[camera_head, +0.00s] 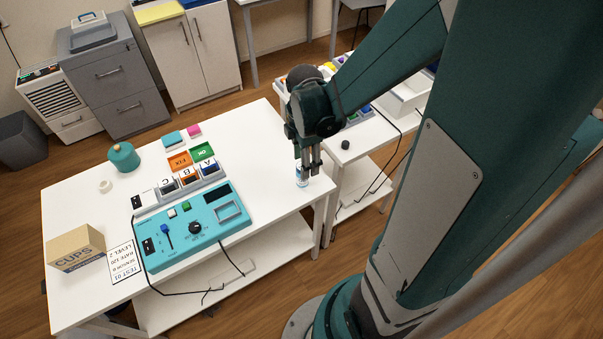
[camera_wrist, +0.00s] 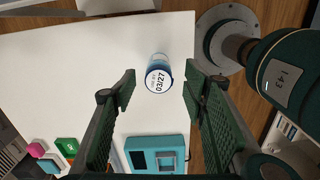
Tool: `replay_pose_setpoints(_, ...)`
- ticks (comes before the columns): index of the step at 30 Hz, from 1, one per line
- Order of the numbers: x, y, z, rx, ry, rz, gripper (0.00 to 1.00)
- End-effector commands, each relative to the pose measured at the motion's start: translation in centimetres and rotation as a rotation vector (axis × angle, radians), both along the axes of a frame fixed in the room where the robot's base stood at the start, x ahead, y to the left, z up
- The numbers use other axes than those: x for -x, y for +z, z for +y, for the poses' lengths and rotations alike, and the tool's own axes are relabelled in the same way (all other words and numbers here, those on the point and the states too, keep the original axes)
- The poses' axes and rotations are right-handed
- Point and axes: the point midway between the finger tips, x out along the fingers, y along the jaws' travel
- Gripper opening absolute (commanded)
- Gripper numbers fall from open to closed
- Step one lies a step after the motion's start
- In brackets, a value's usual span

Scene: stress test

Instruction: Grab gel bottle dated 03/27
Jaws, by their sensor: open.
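The gel bottle (camera_wrist: 158,75) shows in the wrist view with a white top marked 03/27 and a blue body. In the head view the bottle (camera_head: 301,180) stands near the right edge of the white table (camera_head: 262,135). My gripper (camera_head: 308,168) is over the bottle and partly hides it in the head view. In the wrist view my gripper (camera_wrist: 160,90) is open, with one finger on each side of the bottle in the picture and a gap to both. I see no contact between fingers and bottle.
A teal control panel (camera_head: 195,229) with cables lies left of the bottle. Labelled blocks (camera_head: 188,175), a green canister (camera_head: 123,157) and a CUPS box (camera_head: 76,249) are farther left. A second white table (camera_head: 350,152) stands to the right. The table behind the bottle is clear.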

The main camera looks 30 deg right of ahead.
Motion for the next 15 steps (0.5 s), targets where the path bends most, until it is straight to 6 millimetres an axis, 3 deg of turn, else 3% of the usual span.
replay_pose_setpoints(15,-0.1,-2.5,0.0,0.000,0.000,0.000,0.43)
